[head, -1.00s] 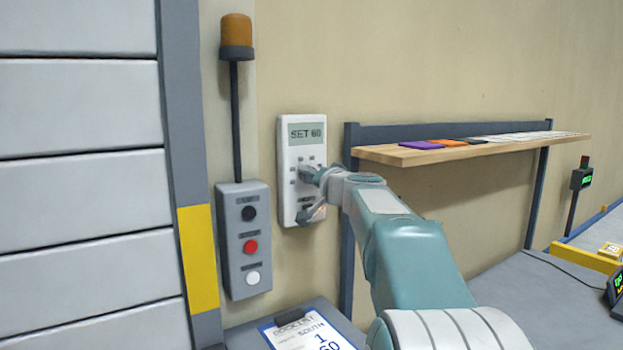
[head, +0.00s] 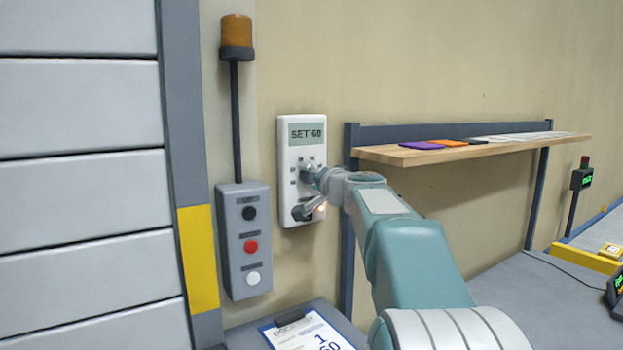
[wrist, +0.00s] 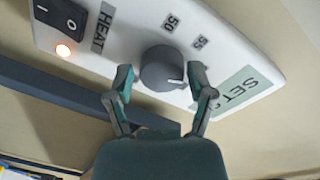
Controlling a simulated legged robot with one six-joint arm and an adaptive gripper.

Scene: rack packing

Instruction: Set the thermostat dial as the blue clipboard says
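The white thermostat (head: 287,165) is on the wall, and its display (head: 306,134) reads "SET 60". The grey round dial (wrist: 160,66) shows in the wrist view, its white pointer mark towards the display side. My gripper (wrist: 160,74) is open, with one finger on each side of the dial; small gaps seem to show, though contact is hard to judge. In the head view my gripper (head: 311,188) covers part of the dial area. The blue clipboard (head: 268,338) lies below with a paper showing "1" and "60", cut off by the frame and my arm.
A rocker switch (wrist: 60,17) beside a lit orange lamp and the "HEAT" label is at the thermostat's lower end. A grey button box (head: 233,240) is to the left. A wooden shelf (head: 400,156) with coloured flat items is to the right.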

